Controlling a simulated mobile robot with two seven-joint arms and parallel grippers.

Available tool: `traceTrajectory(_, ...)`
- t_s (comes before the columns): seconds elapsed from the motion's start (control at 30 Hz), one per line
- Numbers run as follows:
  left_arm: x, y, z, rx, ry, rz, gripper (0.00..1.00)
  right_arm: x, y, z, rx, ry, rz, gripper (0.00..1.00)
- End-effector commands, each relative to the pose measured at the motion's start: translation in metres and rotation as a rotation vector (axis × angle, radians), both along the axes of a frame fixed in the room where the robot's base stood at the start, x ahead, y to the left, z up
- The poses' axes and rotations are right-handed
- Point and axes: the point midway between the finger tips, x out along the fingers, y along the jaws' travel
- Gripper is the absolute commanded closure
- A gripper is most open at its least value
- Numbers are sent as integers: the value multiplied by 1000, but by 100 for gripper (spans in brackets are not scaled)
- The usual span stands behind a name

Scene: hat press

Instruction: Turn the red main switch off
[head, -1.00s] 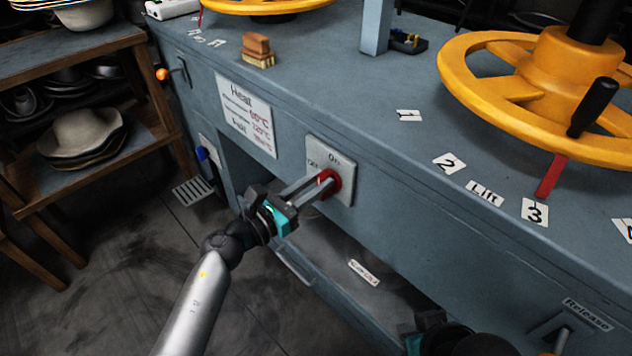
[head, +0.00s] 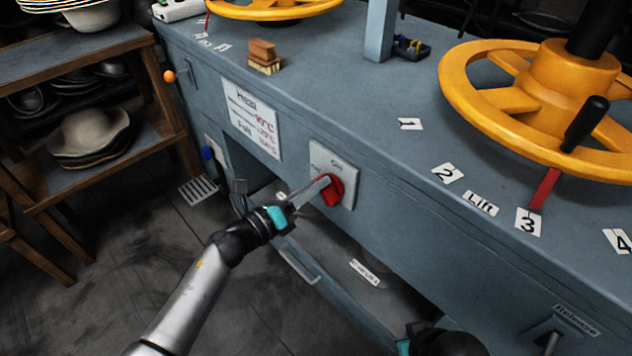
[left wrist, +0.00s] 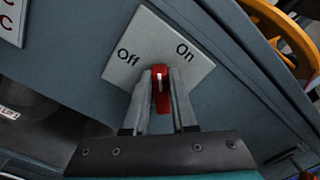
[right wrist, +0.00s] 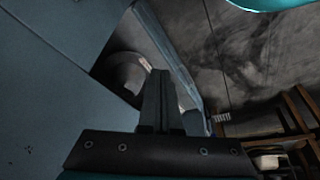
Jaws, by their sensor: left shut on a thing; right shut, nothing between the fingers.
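The red main switch (head: 334,193) sits on a pale plate (head: 348,168) on the front of the blue-grey machine. My left gripper (head: 324,183) is shut on the switch, with fingers on both sides of its red handle. In the left wrist view the red handle (left wrist: 160,88) lies between the fingertips (left wrist: 161,84). Its white mark points up in the picture, between the printed "Off" and "On". My right gripper (right wrist: 158,75) is shut and empty in the right wrist view, low by the machine. Its fingers cannot be made out in the head view.
Yellow handwheels (head: 475,100) and number labels are on the machine top. A heat sign (head: 250,118) is left of the switch plate. A release lever (head: 550,345) is at lower right. A wooden shelf with hats (head: 88,135) stands at left. Floor between is clear.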

Motion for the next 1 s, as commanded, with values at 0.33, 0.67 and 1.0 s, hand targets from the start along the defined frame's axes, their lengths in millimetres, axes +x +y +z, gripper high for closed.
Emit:
traceTrajectory(0.33,3,4,-6,-231,237,0,100,-4,0,-20,-4,32,1,100)
traceTrajectory(0.67,5,5,-12,-435,440,1,100,-8,-1,-34,-7,51,2,100)
traceTrajectory(1.0,5,6,-16,-568,572,2,100,-11,-2,-43,-8,63,2,100)
